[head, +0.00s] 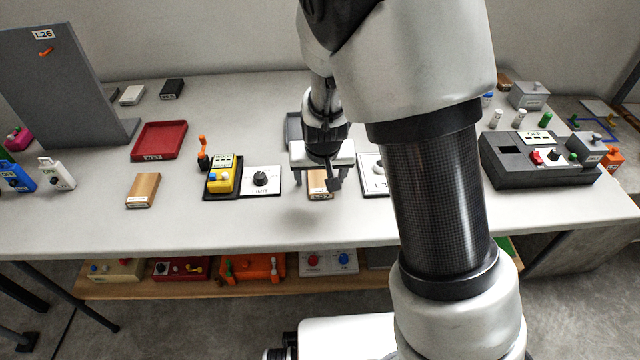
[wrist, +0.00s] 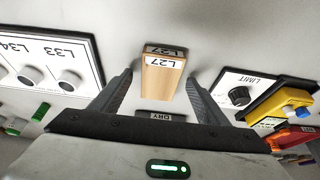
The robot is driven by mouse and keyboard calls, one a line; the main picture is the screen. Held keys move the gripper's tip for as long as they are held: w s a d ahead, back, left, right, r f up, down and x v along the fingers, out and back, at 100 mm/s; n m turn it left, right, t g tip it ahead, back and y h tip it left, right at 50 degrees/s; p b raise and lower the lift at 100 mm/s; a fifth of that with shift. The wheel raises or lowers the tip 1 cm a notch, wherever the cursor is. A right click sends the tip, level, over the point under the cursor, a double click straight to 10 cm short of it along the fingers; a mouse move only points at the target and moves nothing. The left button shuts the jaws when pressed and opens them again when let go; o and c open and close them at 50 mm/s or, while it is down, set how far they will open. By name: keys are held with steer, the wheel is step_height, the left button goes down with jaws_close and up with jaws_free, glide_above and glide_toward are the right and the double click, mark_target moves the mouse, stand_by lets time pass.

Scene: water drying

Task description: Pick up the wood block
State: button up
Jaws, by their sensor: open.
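A light wood block (wrist: 163,80) with white L27 labels lies on the white table, between my gripper's two fingers in the wrist view. In the head view the same block (head: 318,186) is partly hidden under my gripper (head: 322,183). My gripper is open, with one finger on each side of the block and a gap on both sides in the wrist view (wrist: 160,83). I cannot tell exactly how far the fingertips are above the table. A second wood block (head: 143,190) lies further left on the table.
A LIMIT knob panel (head: 261,181) and a yellow device (head: 222,178) stand left of my gripper. A white panel (head: 374,175) is close on its right, partly behind my arm. A red tray (head: 160,141) and a dark grey console (head: 540,158) stand further out.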

mark_target(320, 181)
steer(key=shift+w+f, duration=0.1)
steer(key=c, duration=1.2)
step_height(320, 181, up, 10)
steer(key=p, duration=0.3)
steer(key=shift+p, duration=0.4)
